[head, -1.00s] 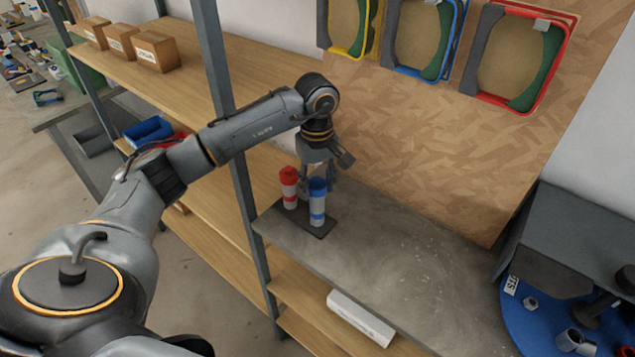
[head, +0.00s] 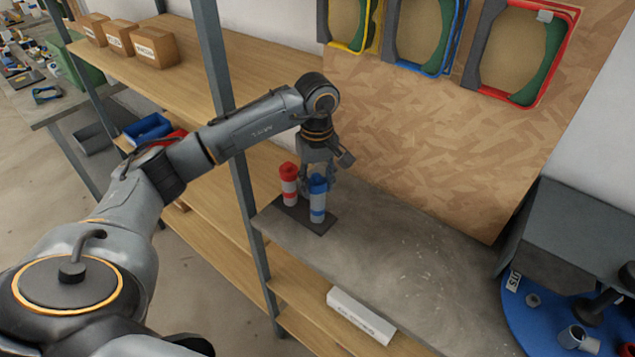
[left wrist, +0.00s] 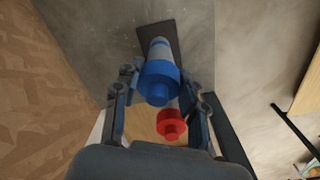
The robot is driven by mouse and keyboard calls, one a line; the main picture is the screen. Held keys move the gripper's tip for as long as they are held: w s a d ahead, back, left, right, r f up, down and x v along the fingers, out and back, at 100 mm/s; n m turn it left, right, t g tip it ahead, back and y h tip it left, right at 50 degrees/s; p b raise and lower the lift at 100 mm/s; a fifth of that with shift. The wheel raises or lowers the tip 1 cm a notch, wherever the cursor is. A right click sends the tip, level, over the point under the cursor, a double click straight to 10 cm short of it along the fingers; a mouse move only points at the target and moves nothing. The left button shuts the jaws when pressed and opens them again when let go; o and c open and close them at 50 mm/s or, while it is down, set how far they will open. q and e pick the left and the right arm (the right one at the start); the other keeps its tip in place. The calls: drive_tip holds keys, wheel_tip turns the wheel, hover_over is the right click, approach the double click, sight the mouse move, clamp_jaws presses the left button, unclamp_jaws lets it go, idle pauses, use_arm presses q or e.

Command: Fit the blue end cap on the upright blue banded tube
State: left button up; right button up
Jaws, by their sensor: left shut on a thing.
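The blue banded tube (head: 317,207) stands upright on a dark plate (head: 320,229) on the grey bench. The blue end cap (head: 318,183) is at the tube's top, in line with it; I cannot tell whether it is fully seated. My left gripper (head: 317,176) reaches down from above and is shut on the blue cap. In the left wrist view the cap (left wrist: 158,84) lies between the fingers (left wrist: 158,92), with the white and blue tube (left wrist: 160,48) behind it. My right gripper is not in view.
A red-capped, red banded tube (head: 289,187) stands close to the left of the blue one; its red cap (left wrist: 171,124) shows near the fingers. A shelf post (head: 245,190) is to the left. The bench (head: 410,255) is clear to the right. A white box (head: 361,316) lies below.

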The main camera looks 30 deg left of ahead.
sight(316, 177)
use_arm(q)
drive_tip(key=shift+s+f, duration=0.1)
drive_tip(key=shift+f, duration=0.25)
drive_tip(key=o, duration=1)
drive_tip(key=shift+a, duration=0.1)
drive_tip(key=shift+o, duration=0.2)
drive_tip(key=shift+r, duration=0.1)
wheel_tip(316, 177, up, 12)
